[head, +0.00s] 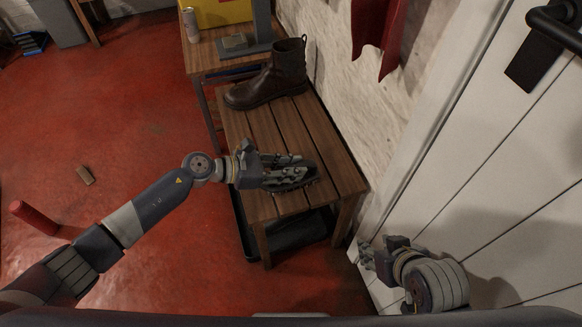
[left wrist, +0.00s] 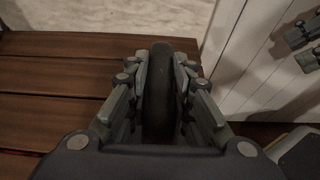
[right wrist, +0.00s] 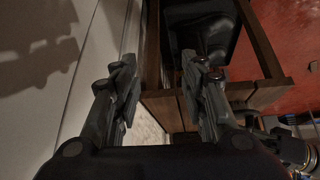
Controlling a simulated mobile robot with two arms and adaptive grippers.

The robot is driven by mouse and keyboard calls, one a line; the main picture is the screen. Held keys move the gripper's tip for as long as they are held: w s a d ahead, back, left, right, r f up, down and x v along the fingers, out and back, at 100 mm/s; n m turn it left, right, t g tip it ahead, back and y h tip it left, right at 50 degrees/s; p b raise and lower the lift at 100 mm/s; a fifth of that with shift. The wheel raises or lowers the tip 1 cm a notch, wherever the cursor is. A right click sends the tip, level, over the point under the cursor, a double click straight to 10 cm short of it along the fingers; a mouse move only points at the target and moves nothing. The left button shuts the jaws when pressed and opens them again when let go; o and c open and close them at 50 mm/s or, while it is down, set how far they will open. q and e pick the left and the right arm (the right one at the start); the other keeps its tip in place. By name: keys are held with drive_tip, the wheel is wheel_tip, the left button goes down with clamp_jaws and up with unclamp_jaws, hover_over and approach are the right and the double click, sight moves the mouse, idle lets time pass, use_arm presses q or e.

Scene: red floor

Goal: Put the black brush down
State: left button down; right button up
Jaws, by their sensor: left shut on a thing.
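The black brush (left wrist: 160,95) is between the fingers of my left gripper (left wrist: 160,72) in the left wrist view. In the head view my left gripper (head: 296,170) is shut on the brush (head: 304,181) over the near end of the slatted wooden bench (head: 257,203). The fingers hide part of the brush. I cannot tell whether the brush touches the slats. My right gripper (head: 366,252) is beside the white door, right of the bench. In the right wrist view my right gripper (right wrist: 163,75) is open and empty.
A brown boot (head: 272,82) stands on the far part of the bench. A dark tray (head: 300,232) lies beneath it. A wooden table (head: 205,57) with a can (head: 190,25) stands behind. The white door (head: 480,150) is at the right. Bench slats between boot and brush are bare.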

use_arm(q)
drive_tip(key=c, duration=1.4)
unclamp_jaws()
use_arm(e)
drive_tip(key=shift+w+a+r, duration=0.1)
drive_tip(key=shift+w+r, duration=0.05)
drive_tip(key=shift+w, duration=0.15)
